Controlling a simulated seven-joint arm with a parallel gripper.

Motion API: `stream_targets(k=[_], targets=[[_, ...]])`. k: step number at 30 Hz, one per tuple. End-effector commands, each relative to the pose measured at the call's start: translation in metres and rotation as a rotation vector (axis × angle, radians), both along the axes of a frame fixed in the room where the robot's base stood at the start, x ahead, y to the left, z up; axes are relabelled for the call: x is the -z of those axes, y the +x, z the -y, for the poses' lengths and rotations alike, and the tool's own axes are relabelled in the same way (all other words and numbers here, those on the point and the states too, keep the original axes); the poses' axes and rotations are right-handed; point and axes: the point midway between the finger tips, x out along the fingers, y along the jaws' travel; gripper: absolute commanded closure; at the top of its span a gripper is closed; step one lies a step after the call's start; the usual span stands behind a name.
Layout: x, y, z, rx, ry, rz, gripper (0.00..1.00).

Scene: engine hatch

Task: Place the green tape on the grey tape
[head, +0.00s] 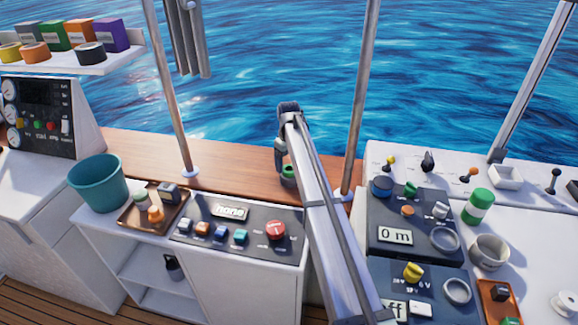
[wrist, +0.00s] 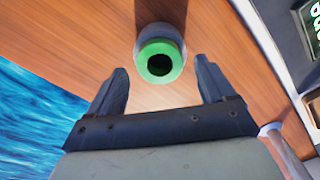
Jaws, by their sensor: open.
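The green tape (wrist: 157,62) is a round ring with a dark hole, ahead of my fingers in the wrist view. It appears to rest flat on top of the grey tape (wrist: 160,33), whose grey side shows behind it. In the head view the green tape (head: 288,170) and the grey tape (head: 288,183) show as a small stack on the wooden ledge, partly hidden by my arm. My gripper (wrist: 160,74) is open, its two fingers apart on either side of the stack's near side, with nothing held between them. In the head view my gripper (head: 281,158) is just above the stack.
The wooden ledge (head: 235,165) is mostly clear around the stack. Metal posts (head: 172,95) rise at both sides. A control panel (head: 240,228) lies in front. A shelf (head: 80,62) with boxes and several tape rolls is at upper left. A teal bucket (head: 98,183) stands left.

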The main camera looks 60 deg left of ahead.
Motion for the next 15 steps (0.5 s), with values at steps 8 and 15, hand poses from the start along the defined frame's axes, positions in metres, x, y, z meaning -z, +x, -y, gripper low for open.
stream_targets(k=[8, 15], targets=[[-0.055, 0.000, -0.001, -0.001, 0.002, 0.001, 0.17], [-0.089, 0.000, -0.001, -0.001, 0.000, 0.000, 0.17]])
